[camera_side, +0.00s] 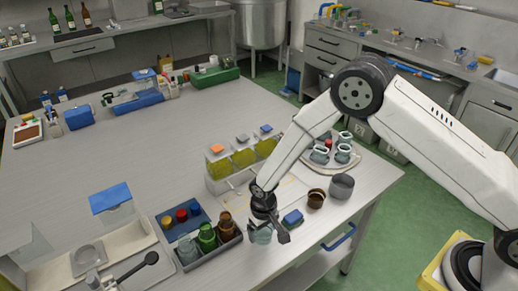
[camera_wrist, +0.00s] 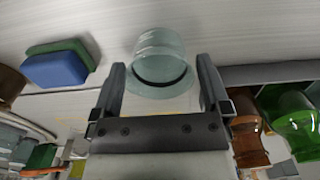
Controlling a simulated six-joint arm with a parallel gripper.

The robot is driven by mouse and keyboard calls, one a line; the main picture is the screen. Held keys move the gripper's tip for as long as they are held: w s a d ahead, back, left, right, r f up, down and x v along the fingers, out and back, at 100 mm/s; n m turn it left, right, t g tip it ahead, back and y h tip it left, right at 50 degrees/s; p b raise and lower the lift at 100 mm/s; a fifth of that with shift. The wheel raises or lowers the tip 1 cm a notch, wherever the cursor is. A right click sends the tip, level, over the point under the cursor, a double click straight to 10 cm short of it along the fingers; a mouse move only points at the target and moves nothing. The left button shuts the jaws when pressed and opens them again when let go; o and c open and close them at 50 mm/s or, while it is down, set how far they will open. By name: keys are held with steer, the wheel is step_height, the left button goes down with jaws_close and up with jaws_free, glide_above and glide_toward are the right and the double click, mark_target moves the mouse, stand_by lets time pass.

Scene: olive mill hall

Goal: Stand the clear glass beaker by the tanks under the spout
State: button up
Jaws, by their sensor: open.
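A clear glass beaker (camera_wrist: 160,48) stands at the table's front part in the wrist view, between the two fingers of my gripper (camera_wrist: 162,75). The fingers are apart, with a gap on each side of the glass. In the side view my gripper (camera_side: 267,230) is low over the beaker (camera_side: 261,237), which it partly hides. The tanks (camera_side: 243,159) hold yellow-green liquid and stand in a row behind my gripper. The spout is too small to make out clearly; a pale thin part (camera_side: 231,184) shows at the tanks' front.
A blue sponge-like block (camera_side: 292,218), a brown cup (camera_side: 316,198) and a grey bowl (camera_side: 342,187) are to the right. A dark crate (camera_side: 191,266) with jars is close on the left. A round tray (camera_side: 345,166) holds several glass vessels behind. The table's left middle is clear.

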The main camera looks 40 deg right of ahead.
mark_target(263, 230)
steer(key=c, duration=0.7)
steer(key=shift+c, duration=0.2)
steer(key=shift+r, duration=0.15)
steer(key=shift+r, duration=3.2)
steer(key=shift+w, duration=0.1)
steer(key=w+d, duration=0.1)
steer(key=w, duration=1.1)
steer(key=shift+r, duration=0.15)
